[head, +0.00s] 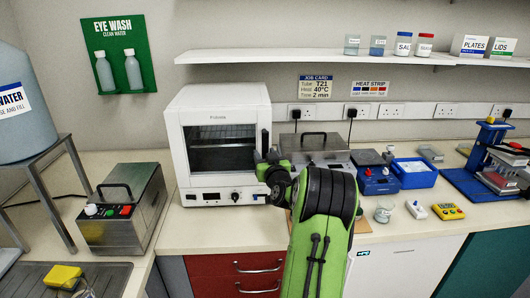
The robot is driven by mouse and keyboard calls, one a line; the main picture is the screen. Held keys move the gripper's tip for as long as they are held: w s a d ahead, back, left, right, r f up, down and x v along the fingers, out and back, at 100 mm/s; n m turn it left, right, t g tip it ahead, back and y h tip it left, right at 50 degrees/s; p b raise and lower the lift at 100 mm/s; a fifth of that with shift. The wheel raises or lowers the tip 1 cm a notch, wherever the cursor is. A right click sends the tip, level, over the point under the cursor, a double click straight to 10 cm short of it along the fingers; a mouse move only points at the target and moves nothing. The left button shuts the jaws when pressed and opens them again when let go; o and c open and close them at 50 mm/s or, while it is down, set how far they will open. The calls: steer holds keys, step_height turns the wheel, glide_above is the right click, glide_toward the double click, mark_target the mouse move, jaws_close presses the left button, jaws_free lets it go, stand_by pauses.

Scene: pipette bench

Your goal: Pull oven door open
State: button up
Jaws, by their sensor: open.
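The white oven (224,100) stands on the bench left of centre. Its door has a dark window (218,148) showing wire shelves inside, and it looks closed. A black upright handle (265,138) is at the door's right edge. My gripper (264,158) is at the lower part of this handle, at the end of my green arm. Its jaws are open. The fingers are small and partly hidden by my wrist, so I cannot tell whether they are around the handle or touching it.
A steel bath (126,215) with a lid stands at the left. Another steel bath (318,155) is behind my arm, with a blue device (376,180) and blue tray (414,173) to its right. A shelf (340,58) runs above. Bare bench lies before the oven.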

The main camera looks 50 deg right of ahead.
steer(key=shift+c, duration=0.4)
jaws_close()
steer(key=shift+a, duration=0.1)
